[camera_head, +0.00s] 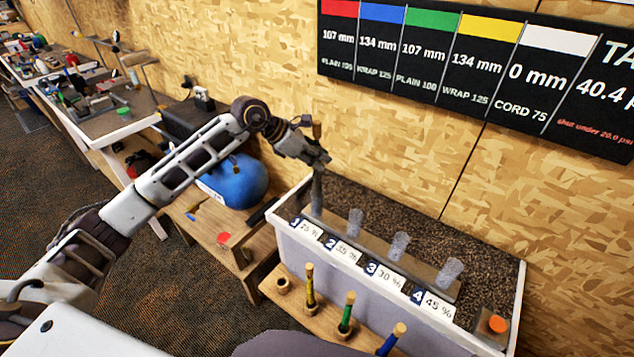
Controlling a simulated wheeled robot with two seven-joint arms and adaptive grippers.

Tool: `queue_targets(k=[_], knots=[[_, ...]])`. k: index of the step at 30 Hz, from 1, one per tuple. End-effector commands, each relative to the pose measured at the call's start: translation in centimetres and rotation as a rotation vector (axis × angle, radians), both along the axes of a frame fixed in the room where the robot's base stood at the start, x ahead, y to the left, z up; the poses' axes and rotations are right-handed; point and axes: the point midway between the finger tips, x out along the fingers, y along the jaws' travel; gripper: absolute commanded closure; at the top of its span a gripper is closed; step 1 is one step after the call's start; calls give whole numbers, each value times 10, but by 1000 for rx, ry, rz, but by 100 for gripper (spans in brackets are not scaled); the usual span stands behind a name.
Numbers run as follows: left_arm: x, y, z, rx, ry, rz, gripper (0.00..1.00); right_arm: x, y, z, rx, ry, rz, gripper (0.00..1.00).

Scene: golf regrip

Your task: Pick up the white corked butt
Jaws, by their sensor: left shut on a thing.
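My left gripper (318,157) is above the left end of the grey bin, shut on an upright stick with a tan wooden top (316,128). The jaws hide the stick's middle, and I cannot tell its grip colour. A grey cylinder (316,192) stands straight below the jaws, by label 1; I cannot tell whether it is the stick's lower part or a tube. No butt that is clearly white shows. Yellow (311,287), green (346,317) and blue (390,340) butts with tan tops stand in the front wooden rack. My right gripper is out of view.
The bin (500,325) has clear tubes (355,222) by labels 2 to 4. An empty-looking holder (283,285) sits at the rack's left end. An orange button (496,324) is at the right. A blue tank (236,180) stands behind my arm, and a sign (480,65) hangs on the wall.

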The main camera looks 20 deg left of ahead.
Motion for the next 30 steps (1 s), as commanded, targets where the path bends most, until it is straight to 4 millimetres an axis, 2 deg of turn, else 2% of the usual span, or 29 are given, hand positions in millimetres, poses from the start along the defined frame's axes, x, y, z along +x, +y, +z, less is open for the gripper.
queue_targets(k=[10,17,23,30], knots=[[0,0,2,0,-2,0,100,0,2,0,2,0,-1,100],[1,0,11,0,-3,1,100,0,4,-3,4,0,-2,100],[1,0,31,-1,-4,0,100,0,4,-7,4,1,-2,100],[1,0,62,-1,-5,-1,100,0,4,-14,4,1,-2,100]])
